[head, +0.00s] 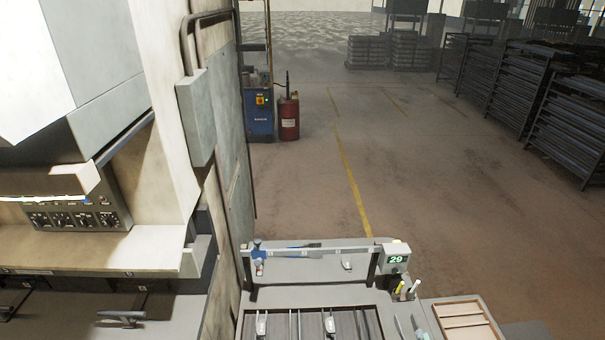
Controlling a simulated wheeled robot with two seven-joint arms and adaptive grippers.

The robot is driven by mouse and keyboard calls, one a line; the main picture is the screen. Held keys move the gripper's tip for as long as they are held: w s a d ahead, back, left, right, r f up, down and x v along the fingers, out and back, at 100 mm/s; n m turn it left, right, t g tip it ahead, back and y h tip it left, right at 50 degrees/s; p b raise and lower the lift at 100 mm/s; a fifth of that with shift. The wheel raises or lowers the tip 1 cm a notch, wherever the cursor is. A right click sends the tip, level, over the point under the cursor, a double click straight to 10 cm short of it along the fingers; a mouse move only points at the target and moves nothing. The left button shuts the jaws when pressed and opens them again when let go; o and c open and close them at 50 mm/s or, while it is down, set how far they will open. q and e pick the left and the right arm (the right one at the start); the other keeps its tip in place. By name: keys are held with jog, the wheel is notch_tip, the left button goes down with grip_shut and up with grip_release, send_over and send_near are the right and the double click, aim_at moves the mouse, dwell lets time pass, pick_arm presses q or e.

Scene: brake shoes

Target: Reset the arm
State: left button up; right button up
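My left gripper does not show in the head view. Small grey and bluish shapes (414,326) stick up at the bottom edge, right of the slatted dark tray. They are cut off by the frame, and I cannot tell whether they are my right gripper or tools lying there. No held object can be made out.
A workbench with a rail (325,250) and a display reading 29 (396,260) stands at the bottom centre. A slatted dark tray (345,322) and a wooden tray (465,321) lie there. A machine panel (70,215) is left. Racks (570,130) stand right; the floor between is clear.

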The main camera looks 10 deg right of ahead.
jog(key=s+a+f+n+g+y, duration=0.1)
jog(key=s+a+f+n+g, duration=0.1)
jog(key=s+a+n+g, duration=0.3)
jog(key=s+a+f+n+g+y, duration=0.1)
jog(key=s+a+f+g, duration=0.15)
jog(key=a, duration=0.35)
jog(key=s+a+r+n+g+h, duration=0.1)
jog(key=s+r+n+g, duration=0.15)
jog(key=s, duration=0.55)
jog(key=s+a+r+n+g, duration=0.1)
jog(key=s+a+r+g, duration=0.1)
jog(key=s+g, duration=0.35)
jog(key=s+a+f+b, duration=0.15)
jog(key=f+b, duration=0.25)
jog(key=f, duration=1.5)
jog(key=s+f+b, duration=0.2)
jog(key=f+b, duration=0.2)
jog(key=f, duration=1.6)
pick_arm(q)
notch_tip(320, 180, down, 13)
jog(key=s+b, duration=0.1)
jog(key=b, duration=0.4)
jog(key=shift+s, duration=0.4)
pick_arm(e)
jog(key=s+f+n+g, duration=0.1)
jog(key=s+f, duration=1.8)
jog(key=f, duration=0.2)
jog(key=shift+s+d+f+y, duration=0.2)
jog(key=shift+f+y, duration=0.1)
jog(key=shift+f, duration=0.1)
